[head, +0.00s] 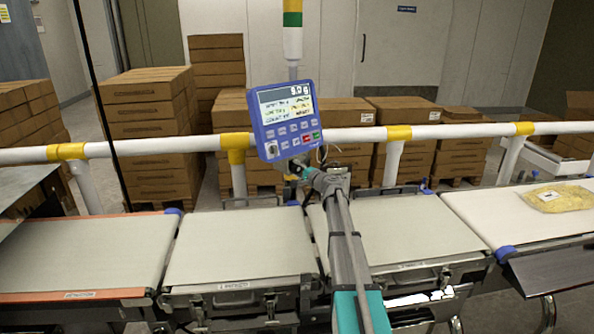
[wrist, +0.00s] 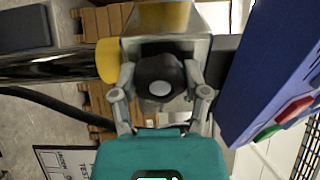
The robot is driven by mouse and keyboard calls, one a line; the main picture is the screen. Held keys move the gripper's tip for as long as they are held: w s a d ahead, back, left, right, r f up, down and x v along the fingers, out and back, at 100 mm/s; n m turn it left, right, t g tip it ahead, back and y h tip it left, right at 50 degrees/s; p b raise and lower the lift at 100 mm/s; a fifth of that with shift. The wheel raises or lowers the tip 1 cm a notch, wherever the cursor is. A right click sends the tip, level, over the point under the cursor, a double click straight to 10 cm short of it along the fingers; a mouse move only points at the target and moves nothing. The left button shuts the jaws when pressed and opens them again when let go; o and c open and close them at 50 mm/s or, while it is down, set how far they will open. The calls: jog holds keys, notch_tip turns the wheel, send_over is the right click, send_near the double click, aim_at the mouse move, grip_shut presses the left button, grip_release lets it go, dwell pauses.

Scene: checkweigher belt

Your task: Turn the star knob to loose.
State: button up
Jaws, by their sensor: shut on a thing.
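The star knob (wrist: 160,82) is black with a pale round centre and sits on a metal clamp block (wrist: 185,24) in the wrist view. My gripper (wrist: 160,92) has one finger on each side of the knob and is shut on it. In the head view my gripper (head: 300,167) reaches up to just below the blue display unit (head: 286,118). The knob is too small and too covered there to make out. I cannot tell from the wrist view how far the knob is turned.
The blue display's side (wrist: 268,70) is close to the right of my gripper in the wrist view. A dark cable (wrist: 50,105) curves at left. Conveyor belts (head: 240,243) lie below, and a white and yellow rail (head: 190,143) runs behind. A yellow bag (head: 558,198) lies on the right belt.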

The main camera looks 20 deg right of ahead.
jog(key=o, duration=1.1)
jog(key=shift+o, duration=0.2)
jog(key=shift+s, duration=0.15)
jog(key=v, duration=1.1)
jog(key=shift+s, duration=0.3)
